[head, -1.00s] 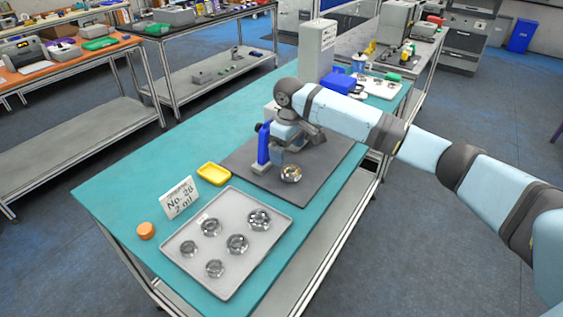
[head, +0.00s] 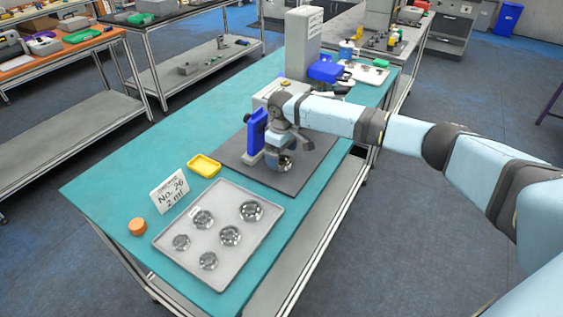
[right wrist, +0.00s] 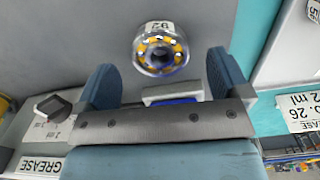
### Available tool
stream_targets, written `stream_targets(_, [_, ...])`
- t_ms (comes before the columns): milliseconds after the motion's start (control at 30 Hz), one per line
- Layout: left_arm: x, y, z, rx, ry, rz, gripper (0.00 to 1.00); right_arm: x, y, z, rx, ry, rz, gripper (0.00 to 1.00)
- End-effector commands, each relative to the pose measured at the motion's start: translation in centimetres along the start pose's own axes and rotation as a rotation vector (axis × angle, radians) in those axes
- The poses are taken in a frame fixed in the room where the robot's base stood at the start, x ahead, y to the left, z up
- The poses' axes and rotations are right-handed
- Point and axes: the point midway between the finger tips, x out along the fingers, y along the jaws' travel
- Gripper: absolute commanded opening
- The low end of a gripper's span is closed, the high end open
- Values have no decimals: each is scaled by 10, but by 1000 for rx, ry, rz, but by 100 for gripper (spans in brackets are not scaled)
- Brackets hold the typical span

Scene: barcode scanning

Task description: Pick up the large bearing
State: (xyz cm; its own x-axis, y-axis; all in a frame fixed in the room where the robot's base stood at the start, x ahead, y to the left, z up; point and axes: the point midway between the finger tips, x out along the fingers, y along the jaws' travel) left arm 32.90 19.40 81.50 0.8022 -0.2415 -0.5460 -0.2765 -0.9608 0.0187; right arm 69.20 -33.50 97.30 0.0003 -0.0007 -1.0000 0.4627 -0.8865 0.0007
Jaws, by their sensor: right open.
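A shiny bearing (head: 284,167) with orange-yellow balls lies on the dark grey mat (head: 312,175). In the right wrist view the bearing (right wrist: 160,48) shows whole, with a small number label beside it. My right gripper (head: 279,156) is over the bearing and partly hides it in the head view. In the right wrist view its two blue fingers (right wrist: 162,78) are apart, with nothing between their tips; the bearing sits just beyond them, centred on the gap. My left gripper is not in view.
A blue upright device (head: 257,132) stands on the mat just left of my gripper. A yellow dish (head: 204,166), a "No. 26 2 ml" card (head: 170,191) and an orange disc (head: 137,226) are on the teal table. The mat's right side is clear.

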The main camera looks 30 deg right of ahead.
Motion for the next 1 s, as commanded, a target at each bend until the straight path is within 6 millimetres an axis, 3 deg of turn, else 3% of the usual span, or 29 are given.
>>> stream_targets(200, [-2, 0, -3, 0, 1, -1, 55, 25, 0, 0, -2, 0, -1, 94])
stream_targets(433, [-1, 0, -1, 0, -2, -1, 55, 26, 0, 0, -2, 0, 0, 94])
stream_targets(467, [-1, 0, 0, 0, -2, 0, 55, 26, 0, 0, -2, 0, 0, 92])
stream_targets(733, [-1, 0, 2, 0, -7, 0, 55, 26, 0, 0, -1, 0, 0, 32])
stream_targets(1000, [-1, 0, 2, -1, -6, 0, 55, 24, 0, 0, -1, 1, 0, 32])
